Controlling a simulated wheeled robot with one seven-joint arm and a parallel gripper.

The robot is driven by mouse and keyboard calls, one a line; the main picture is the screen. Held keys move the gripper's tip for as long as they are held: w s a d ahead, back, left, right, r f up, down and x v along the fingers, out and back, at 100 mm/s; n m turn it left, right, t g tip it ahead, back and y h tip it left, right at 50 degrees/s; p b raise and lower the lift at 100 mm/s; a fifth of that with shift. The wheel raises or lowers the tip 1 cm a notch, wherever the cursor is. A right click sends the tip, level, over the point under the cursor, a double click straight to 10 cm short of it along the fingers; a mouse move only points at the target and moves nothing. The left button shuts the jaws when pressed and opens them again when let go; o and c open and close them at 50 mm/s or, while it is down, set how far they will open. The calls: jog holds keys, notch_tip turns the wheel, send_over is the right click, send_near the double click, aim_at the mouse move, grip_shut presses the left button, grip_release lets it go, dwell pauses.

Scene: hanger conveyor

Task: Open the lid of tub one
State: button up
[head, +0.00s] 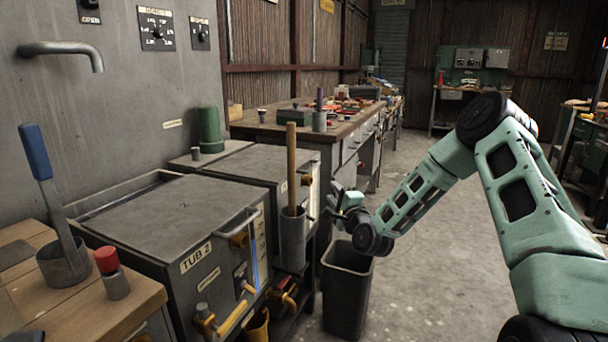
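A grey metal tub with the label "TUB 2" (195,258) stands nearest, with a flat lid (165,215) lying down on it and a bar handle (238,222) at its front edge. A second grey tub stands just beyond it, its flat lid (248,163) also down. I cannot read a number on this farther tub; its front is partly hidden by a wooden handle. My gripper (336,197) is in the air to the right of the farther tub, above a dark bin, apart from both lids. It is small and dark, and I cannot tell how far its fingers are apart.
A wooden handle (291,165) stands upright in a grey holder (292,238) in front of the tubs. A dark open bin (347,290) stands on the floor. A wooden bench (90,310) is at the near left. The concrete floor (430,240) is clear in the middle.

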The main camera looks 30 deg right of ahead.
aim_at(313, 168)
jog(key=w, duration=0.5)
jog(key=w+d+r, duration=0.1)
jog(key=w, duration=0.5)
jog(key=w+d+r, duration=0.1)
jog(key=w, duration=0.4)
jog(key=shift+w+d+r, duration=0.1)
jog(key=shift+w+r, duration=0.1)
jog(key=shift+w, duration=0.1)
grip_shut()
